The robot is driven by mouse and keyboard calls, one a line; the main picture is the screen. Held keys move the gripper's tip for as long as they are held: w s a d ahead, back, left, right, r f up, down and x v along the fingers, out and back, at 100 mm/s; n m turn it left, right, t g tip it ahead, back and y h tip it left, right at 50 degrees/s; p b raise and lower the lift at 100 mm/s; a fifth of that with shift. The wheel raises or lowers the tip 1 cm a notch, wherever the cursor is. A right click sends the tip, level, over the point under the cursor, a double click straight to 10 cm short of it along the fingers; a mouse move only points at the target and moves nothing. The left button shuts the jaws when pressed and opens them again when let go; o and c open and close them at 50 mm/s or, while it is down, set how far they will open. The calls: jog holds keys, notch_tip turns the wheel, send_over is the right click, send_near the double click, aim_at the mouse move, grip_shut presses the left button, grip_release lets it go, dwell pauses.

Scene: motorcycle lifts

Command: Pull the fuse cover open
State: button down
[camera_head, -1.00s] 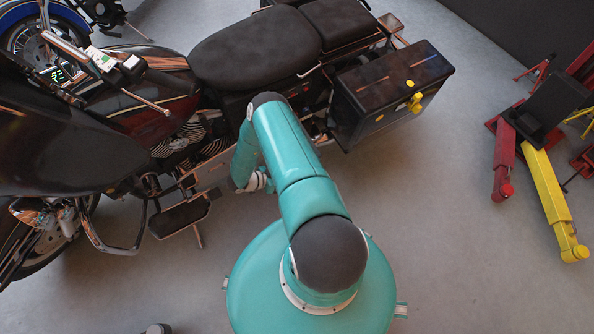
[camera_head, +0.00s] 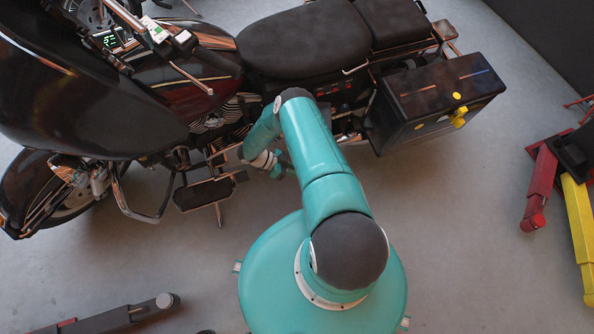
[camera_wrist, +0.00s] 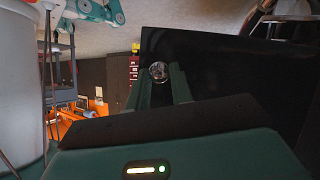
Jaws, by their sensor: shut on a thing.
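The motorcycle (camera_head: 300,45) stands across the top of the head view, its side facing my arm. In the wrist view my gripper (camera_wrist: 160,80) has its two dark green fingers close around a small round shiny knob (camera_wrist: 159,71). The knob lies in front of a large dark glossy panel (camera_wrist: 225,75), which seems to be the fuse cover. I cannot tell from the picture how far it stands open.
A black side case (camera_head: 435,100) with a yellow key sits right of my arm. A footboard (camera_head: 205,194) sticks out at left. Red (camera_head: 541,188) and yellow (camera_head: 577,235) lift arms stand at right. A dark lift arm (camera_head: 120,318) lies at bottom left. Grey floor is clear between.

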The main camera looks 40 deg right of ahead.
jog(key=c, duration=1.2)
grip_release()
jog(key=shift+c, duration=0.2)
jog(key=shift+w, duration=0.1)
jog(key=v, duration=1.3)
jog(key=shift+w+a+r, duration=0.15)
jog(key=shift+a+r, duration=0.1)
